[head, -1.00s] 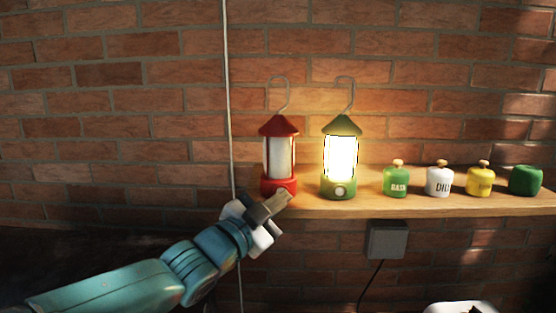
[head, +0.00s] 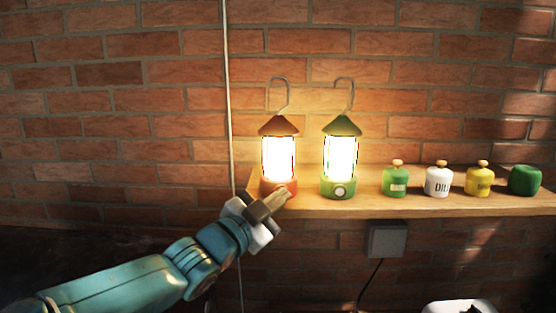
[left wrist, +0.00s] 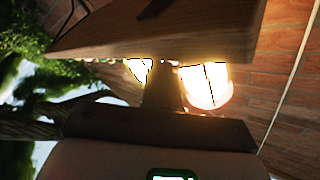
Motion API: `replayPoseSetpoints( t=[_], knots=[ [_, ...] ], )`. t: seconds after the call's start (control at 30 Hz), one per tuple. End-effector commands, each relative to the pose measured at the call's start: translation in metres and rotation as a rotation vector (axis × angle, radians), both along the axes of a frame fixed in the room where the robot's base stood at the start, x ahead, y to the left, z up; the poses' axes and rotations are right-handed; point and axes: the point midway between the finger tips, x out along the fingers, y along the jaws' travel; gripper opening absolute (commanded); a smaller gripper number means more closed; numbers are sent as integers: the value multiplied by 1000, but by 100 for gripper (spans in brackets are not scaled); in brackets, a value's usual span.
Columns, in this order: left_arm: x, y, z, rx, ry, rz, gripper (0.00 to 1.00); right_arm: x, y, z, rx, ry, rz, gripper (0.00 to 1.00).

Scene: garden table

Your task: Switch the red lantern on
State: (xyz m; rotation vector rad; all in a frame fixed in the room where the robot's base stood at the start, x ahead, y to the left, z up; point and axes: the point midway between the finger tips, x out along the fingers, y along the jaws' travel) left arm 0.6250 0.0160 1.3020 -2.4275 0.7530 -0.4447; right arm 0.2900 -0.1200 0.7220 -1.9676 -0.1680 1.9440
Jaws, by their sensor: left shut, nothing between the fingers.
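The red lantern (head: 278,158) stands upright at the left end of the wooden shelf, and its glass glows bright. It also shows lit in the left wrist view (left wrist: 206,86). My left gripper (head: 280,199) is shut and empty, with its tips at the front of the lantern's red base. The tips cover part of the base, so I cannot tell whether they touch it. The green lantern (head: 341,160) stands to its right and is lit too, with a round pale button on its base. My right gripper is not in view.
The wooden shelf (head: 430,205) carries several jars to the right, among them a white one (head: 438,181) and a yellow one (head: 479,180). A grey box (head: 387,239) is on the brick wall below. A pale vertical cable (head: 229,100) runs left of the shelf.

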Motion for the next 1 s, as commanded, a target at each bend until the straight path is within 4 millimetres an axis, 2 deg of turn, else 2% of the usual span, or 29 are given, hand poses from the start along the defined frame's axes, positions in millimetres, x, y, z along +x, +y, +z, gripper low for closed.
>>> replayPoseSetpoints(
  t=[0.2,0.57,1.0],
  knots=[
    [-9,-2,-2,0,-2,-1,0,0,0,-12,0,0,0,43],
    [-14,-2,-2,0,-1,0,0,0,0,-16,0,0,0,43],
    [-60,-9,-4,0,-3,-2,0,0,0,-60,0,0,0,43]
  ],
)
